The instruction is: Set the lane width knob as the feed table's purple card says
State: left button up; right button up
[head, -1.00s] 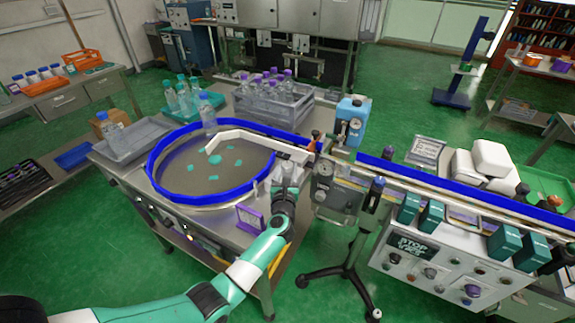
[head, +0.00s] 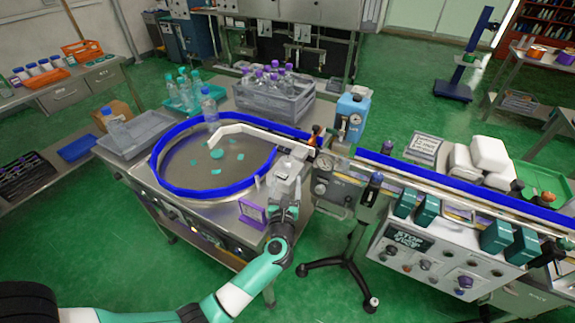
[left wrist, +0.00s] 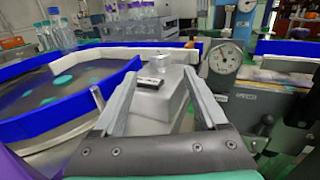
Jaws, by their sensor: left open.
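A small purple-framed card (head: 252,213) stands on the near edge of the steel feed table (head: 216,212); its writing is too small to read. My left gripper (head: 287,190) is open and empty, just right of the card. I cannot tell which control is the lane width knob. My right gripper is not in view.
A blue-rimmed round turntable (head: 190,187) fills the feed table. A blue-railed conveyor (head: 450,185) runs right. Below it, a panel (head: 440,262) carries several knobs.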

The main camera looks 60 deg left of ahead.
pick_arm(q)
jog(key=v, duration=0.3)
jog(key=shift+s+d, duration=0.1)
jog(key=shift+d, duration=0.05)
